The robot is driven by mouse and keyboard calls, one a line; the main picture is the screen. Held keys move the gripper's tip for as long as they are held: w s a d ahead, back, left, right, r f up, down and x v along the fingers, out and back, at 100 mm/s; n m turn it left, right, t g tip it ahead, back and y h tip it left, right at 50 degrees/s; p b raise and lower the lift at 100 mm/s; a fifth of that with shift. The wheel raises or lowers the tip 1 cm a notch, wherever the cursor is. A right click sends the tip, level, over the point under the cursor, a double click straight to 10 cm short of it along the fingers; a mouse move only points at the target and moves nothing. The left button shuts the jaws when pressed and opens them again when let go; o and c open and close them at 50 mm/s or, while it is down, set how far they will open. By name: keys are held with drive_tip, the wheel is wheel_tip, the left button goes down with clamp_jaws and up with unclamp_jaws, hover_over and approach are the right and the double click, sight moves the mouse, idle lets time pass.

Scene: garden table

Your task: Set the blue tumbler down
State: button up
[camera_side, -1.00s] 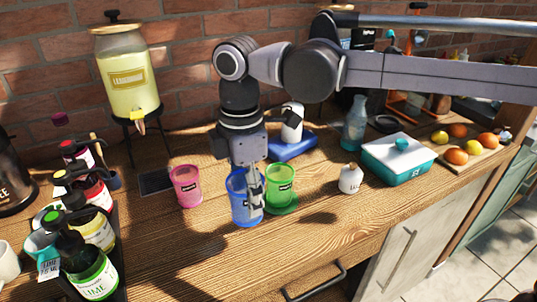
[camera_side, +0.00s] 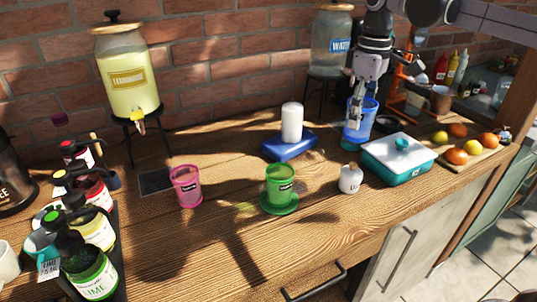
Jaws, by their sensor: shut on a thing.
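The blue tumbler (camera_side: 369,113) is upright at the right back of the table, in front of or beside the stand of the water dispenser. My gripper (camera_side: 355,113) is shut on its wall from above, at its left side.
A teal box with a white lid (camera_side: 398,152) and a small white jar (camera_side: 350,178) stand in front of my gripper. A white candle-like cylinder (camera_side: 292,122) stands on a blue base (camera_side: 289,145) to the left. The water dispenser (camera_side: 331,45) is behind. The wood (camera_side: 235,225) around the green coaster is bare.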

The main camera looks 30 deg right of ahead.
sight(367, 126)
drive_tip(key=s+d+r+m, duration=0.1)
drive_tip(key=s+d+m, duration=0.1)
drive_tip(key=d+m, duration=0.5)
drive_tip(key=w+a+f+n, duration=0.2)
drive_tip(key=w+a+f, duration=0.2)
drive_tip(key=w+f, duration=0.6)
drive_tip(key=s+r, duration=0.1)
drive_tip(key=s, duration=0.1)
drive_tip(key=s+r, duration=0.2)
drive_tip(key=s, duration=0.1)
drive_tip(key=s+a+r, duration=0.1)
drive_tip(key=s+r, duration=0.1)
drive_tip(key=s, duration=0.1)
drive_tip(key=shift+s+a+r, duration=0.1)
drive_tip(key=shift+s+r, duration=0.1)
drive_tip(key=shift+s+a, duration=0.1)
drive_tip(key=shift+s, duration=0.15)
drive_tip(key=shift+w+a+f, duration=0.55)
drive_tip(key=shift+a+f, duration=1.25)
drive_tip(key=shift+a, duration=0.05)
drive_tip(key=shift+w+a+f, duration=0.5)
drive_tip(key=shift+a+f, duration=1.25)
drive_tip(key=shift+a, duration=0.05)
drive_tip(key=shift+w+a+f, duration=0.55)
drive_tip(key=shift+a+f, duration=1.25)
drive_tip(key=shift+a, duration=0.05)
drive_tip(key=shift+f, duration=0.15)
drive_tip(key=o, duration=0.9)
drive_tip(key=shift+c, duration=0.2)
